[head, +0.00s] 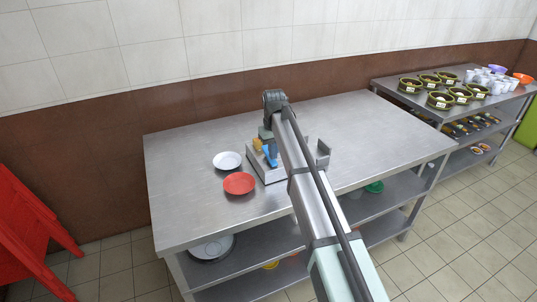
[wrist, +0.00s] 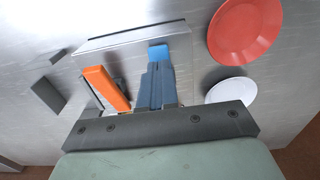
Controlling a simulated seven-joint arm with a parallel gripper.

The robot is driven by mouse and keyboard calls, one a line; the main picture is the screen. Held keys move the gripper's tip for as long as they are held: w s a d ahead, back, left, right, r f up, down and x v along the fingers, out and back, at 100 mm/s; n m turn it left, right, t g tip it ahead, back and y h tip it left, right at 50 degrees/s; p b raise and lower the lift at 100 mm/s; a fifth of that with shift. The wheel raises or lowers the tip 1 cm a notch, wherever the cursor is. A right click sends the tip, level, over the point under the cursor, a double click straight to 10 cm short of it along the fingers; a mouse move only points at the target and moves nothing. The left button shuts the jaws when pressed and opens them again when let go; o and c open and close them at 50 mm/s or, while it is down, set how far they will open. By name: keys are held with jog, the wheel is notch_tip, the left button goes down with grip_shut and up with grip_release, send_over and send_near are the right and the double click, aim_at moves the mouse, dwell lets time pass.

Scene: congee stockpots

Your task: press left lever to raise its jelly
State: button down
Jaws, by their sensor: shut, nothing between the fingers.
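A flat metal device (head: 270,176) stands on the steel table. A blue lever (head: 270,158) points to the table's front; its tip shows just beyond my fingers in the wrist view (wrist: 158,53). My gripper (wrist: 157,68) is shut and empty, its fingers over or against the blue lever; contact cannot be told. An orange bar (wrist: 107,90) lies left of my fingers in the wrist view. My arm hides the device's right part in the head view. I cannot make out any jelly.
A red plate (head: 239,183) and a white plate (head: 227,161) lie left of the device. A grey bracket (head: 322,153) stands at its right. The left tabletop is clear. A second shelf (head: 455,125) at right holds several bowls (head: 441,100) and cups.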

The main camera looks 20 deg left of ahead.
notch_tip(320, 180, up, 7)
dwell(0.9)
